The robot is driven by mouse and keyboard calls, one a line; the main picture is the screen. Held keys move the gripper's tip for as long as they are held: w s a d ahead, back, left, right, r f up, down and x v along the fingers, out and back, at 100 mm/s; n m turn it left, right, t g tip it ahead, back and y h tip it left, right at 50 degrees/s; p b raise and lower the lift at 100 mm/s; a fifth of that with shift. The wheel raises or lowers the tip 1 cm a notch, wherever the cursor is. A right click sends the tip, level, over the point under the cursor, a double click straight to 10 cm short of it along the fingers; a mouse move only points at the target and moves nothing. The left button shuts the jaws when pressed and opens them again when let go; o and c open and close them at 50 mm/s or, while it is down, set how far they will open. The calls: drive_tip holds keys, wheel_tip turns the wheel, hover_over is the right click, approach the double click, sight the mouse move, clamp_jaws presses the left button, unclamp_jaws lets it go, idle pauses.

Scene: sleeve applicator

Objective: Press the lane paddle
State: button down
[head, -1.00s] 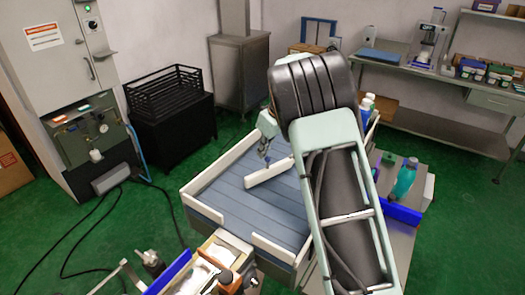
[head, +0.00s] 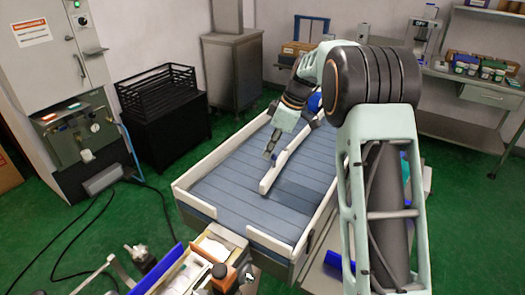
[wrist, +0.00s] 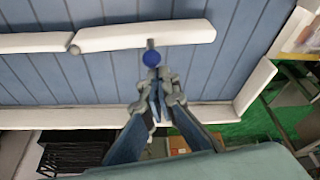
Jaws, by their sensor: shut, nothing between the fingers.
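The lane paddle (head: 274,174) is a white bar on the blue slatted bed, close to in line with a white divider (head: 299,137) behind it. In the wrist view the paddle (wrist: 170,34) meets the divider (wrist: 32,43) at a round grey pivot, slightly angled to it. A blue knob on a grey stem (wrist: 151,58) is at the paddle's side. My gripper (head: 270,156) is shut and empty, low over the bed beside the paddle. In the wrist view its fingertips (wrist: 157,76) are right at the knob; I cannot tell whether they touch.
White rails (head: 222,147) border the bed (head: 235,193). A station with an orange block (head: 213,250) stands at its front edge. A black crate (head: 157,87), a grey cabinet (head: 233,70) and a metal workbench (head: 462,90) stand around it.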

drive_tip(key=shift+s+d+n+g, duration=0.15)
drive_tip(key=shift+s+d+n, duration=0.1)
drive_tip(key=shift+d+n, duration=0.25)
drive_tip(key=shift+s+d+n+g, duration=0.15)
drive_tip(key=shift+s+d+n, duration=0.05)
drive_tip(key=shift+d+n, duration=0.25)
drive_tip(key=shift+s+d, duration=0.3)
drive_tip(key=shift+d, duration=0.15)
drive_tip(key=shift+d, duration=0.1)
wheel_tip(320, 180, up, 10)
hover_over(276, 159)
drive_tip(key=shift+r, duration=0.1)
